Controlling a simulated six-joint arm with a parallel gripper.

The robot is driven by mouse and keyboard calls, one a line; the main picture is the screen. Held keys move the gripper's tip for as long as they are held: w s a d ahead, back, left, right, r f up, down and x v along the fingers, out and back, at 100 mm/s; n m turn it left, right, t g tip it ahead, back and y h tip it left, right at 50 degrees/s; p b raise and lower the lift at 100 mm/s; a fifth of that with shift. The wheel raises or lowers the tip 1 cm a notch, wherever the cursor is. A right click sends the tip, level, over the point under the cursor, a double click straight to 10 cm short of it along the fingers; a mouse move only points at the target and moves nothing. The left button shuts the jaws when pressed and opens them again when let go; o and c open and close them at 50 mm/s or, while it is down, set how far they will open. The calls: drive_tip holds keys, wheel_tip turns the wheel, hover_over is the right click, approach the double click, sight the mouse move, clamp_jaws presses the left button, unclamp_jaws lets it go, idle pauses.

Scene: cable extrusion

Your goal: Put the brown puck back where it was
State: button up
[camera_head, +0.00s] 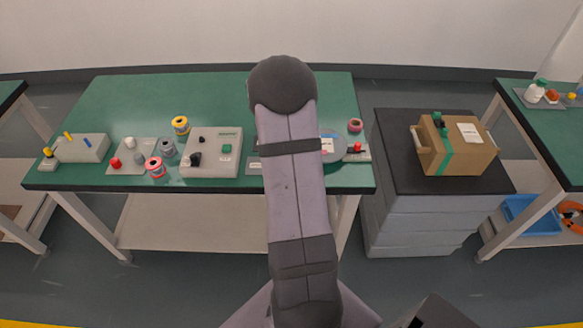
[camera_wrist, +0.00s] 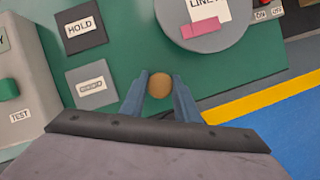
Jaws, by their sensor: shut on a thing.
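The brown puck (camera_wrist: 160,85) is a small round disc in the wrist view. My gripper (camera_wrist: 161,92) has its two blue fingers on either side of the puck and is shut on it, over the green table (camera_wrist: 120,45). To the left are a dark square pad marked HOLD (camera_wrist: 70,44) and a grey square pad (camera_wrist: 75,97) with a small label I cannot read. A round grey plate (camera_wrist: 235,38) with a LINE label and a pink strip lies at upper right. In the head view my arm hides the gripper and puck.
A grey box with a green button (camera_head: 227,149) stands left of my arm. A red spool (camera_head: 355,125) and a small ON/OFF box (camera_wrist: 270,12) are on the right. The table's front edge is close to my gripper.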

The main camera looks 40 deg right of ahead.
drive_tip(key=shift+f, duration=0.2)
drive_tip(key=o, duration=0.9)
drive_tip(key=shift+r, duration=0.15)
drive_tip(key=shift+r, duration=0.45)
drive_tip(key=p+v, duration=0.2)
drive_tip(key=v, duration=0.9)
drive_tip(key=shift+s+a+r+p, duration=0.15)
drive_tip(key=shift+p, duration=0.15)
